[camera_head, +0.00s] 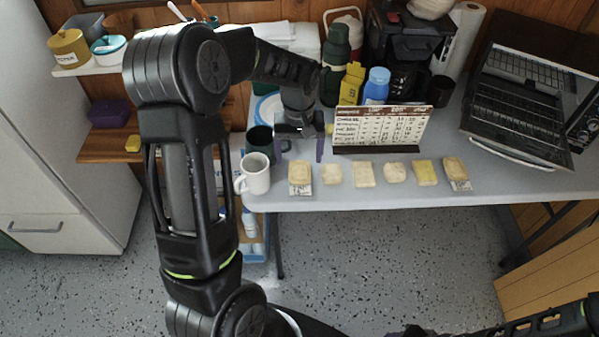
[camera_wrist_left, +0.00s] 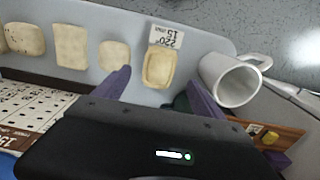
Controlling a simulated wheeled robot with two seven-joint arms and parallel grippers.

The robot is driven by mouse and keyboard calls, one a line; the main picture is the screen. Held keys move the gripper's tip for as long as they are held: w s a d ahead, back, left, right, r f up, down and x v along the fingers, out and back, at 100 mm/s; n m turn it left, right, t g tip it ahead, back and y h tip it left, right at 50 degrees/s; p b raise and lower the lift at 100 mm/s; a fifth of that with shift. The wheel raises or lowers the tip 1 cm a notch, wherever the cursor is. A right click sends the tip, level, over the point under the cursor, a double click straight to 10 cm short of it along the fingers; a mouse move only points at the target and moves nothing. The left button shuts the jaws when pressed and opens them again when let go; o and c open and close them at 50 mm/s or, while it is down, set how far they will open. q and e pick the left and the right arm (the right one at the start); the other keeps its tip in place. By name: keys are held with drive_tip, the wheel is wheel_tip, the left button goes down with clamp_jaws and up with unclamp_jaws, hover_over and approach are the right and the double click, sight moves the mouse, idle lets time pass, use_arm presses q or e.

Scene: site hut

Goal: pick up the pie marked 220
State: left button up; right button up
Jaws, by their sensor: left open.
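The pie marked 220 (camera_wrist_left: 159,68) is a pale square-edged pastry with a card reading 220 and 15 at its edge in the left wrist view. In the head view the same pie (camera_head: 300,171) is the leftmost of the row near the table's front edge, beside the white mug. My left gripper (camera_head: 299,156) is open and empty, just behind and above this pie. In the left wrist view its purple fingertips (camera_wrist_left: 158,80) stand to either side of the pie's near edge, not closed on it.
Several other pies (camera_head: 394,172) lie in a row to the right. The white mug (camera_head: 256,174) stands close to the left finger.

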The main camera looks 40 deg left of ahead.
sight(300, 170)
use_arm(q)
drive_tip(key=shift+f, duration=0.3)
drive_tip(key=shift+f, duration=0.15)
wheel_tip(300, 170, down, 5)
drive_tip(key=shift+p, duration=0.6)
drive_tip(key=c, duration=1.5)
drive_tip(key=shift+r, duration=0.2)
drive_tip(key=shift+c, duration=0.2)
wheel_tip(300, 170, up, 10)
drive_tip(key=b, duration=0.1)
drive_tip(key=shift+f, duration=0.15)
drive_tip(key=shift+d, duration=0.1)
